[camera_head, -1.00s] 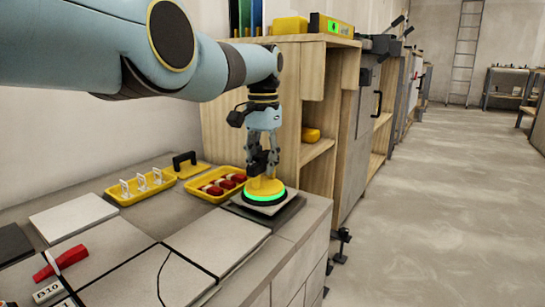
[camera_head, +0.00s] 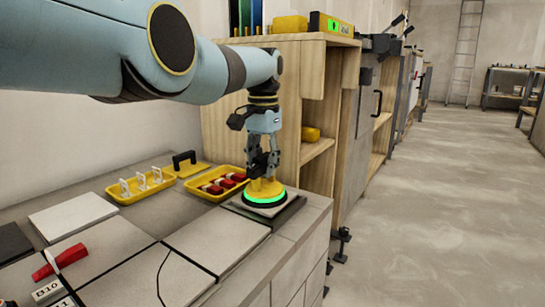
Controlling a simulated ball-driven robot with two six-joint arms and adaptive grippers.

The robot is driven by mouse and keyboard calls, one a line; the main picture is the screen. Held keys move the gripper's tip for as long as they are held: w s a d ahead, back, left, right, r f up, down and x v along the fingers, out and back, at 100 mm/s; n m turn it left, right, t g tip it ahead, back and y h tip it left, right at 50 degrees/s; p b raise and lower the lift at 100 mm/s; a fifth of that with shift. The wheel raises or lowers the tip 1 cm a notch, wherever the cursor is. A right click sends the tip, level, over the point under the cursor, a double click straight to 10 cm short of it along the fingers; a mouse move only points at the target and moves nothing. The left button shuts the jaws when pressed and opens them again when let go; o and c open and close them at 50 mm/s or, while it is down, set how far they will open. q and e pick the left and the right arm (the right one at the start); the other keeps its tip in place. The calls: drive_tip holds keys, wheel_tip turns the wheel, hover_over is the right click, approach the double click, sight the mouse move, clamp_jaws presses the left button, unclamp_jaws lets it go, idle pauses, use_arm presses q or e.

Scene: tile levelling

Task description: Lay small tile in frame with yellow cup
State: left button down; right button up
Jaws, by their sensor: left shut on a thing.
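The yellow cup (camera_head: 266,187), with a glowing green ring at its base, sits on the small light tile (camera_head: 262,209). The tile lies at the dark frame (camera_head: 291,214) near the counter's right end; I cannot tell whether it is fully seated or slightly above. My left gripper (camera_head: 264,171) points down and is shut on the top of the yellow cup. My right gripper is not in view.
A yellow tray (camera_head: 197,188) with red pieces stands just left of the cup. Another yellow tray (camera_head: 113,194) holds white clips. A loose pale tile (camera_head: 73,216), a red tool (camera_head: 60,262) and large laid tiles (camera_head: 215,238) cover the counter. A wooden cabinet (camera_head: 290,95) stands behind.

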use_arm(q)
drive_tip(key=shift+f, duration=0.5)
idle(0.5)
drive_tip(key=c, duration=1.1)
unclamp_jaws()
drive_tip(key=shift+f, duration=0.1)
